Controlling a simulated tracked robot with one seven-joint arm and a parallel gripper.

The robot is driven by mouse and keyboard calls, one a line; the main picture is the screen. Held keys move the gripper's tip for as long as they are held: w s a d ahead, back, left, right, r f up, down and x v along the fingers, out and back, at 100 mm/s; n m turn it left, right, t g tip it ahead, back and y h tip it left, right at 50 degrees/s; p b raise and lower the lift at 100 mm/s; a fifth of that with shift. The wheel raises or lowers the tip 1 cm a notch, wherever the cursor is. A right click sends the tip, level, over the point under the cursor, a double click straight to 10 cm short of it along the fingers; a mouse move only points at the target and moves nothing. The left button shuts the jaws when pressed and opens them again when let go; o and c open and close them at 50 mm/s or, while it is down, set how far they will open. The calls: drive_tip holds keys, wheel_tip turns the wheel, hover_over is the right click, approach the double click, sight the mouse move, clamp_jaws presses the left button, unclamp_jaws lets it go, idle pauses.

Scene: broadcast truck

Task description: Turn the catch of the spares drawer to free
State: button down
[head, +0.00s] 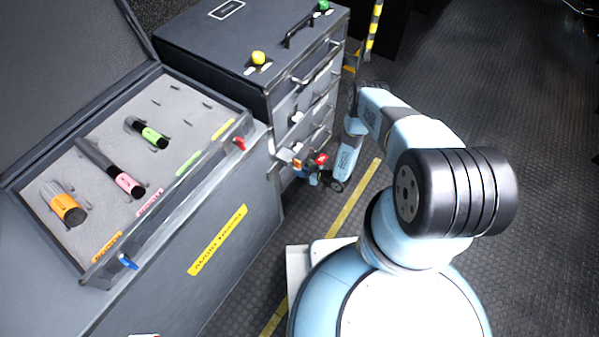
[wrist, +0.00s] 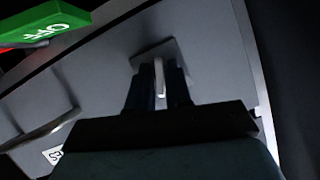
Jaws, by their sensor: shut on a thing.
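My gripper (wrist: 160,88) is shut on a small pale catch (wrist: 159,72) that stands out from a square grey plate (wrist: 153,54) on a drawer front. The catch looks roughly upright in the wrist view, between the two dark fingers. In the head view my gripper (head: 312,178) is low at the front of the grey drawer cabinet (head: 215,60). There the catch is hidden or too small to make out. I cannot read a name on the drawer front (wrist: 110,65).
A green tag (wrist: 45,28) with white lettering is at upper left of the wrist view; a drawer handle (wrist: 45,130) is at left. The grey console (head: 225,205) with a foam-lined tray (head: 180,95) stands left. Ribbed floor (head: 545,120) is clear at right.

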drive_tip(key=shift+w+d+n, duration=0.2)
drive_tip(key=shift+w+n, duration=0.1)
drive_tip(key=shift+w, duration=0.05)
idle(1.7)
drive_tip(key=c, duration=1.3)
unclamp_jaws()
drive_tip(key=shift+o, duration=0.3)
drive_tip(key=shift+s+a, duration=0.1)
drive_tip(key=shift+a, duration=0.05)
drive_tip(key=shift+s, duration=0.15)
drive_tip(key=v, duration=1.3)
drive_tip(key=shift+s+d, duration=0.2)
drive_tip(key=shift+s, duration=0.05)
drive_tip(key=shift+r, duration=0.15)
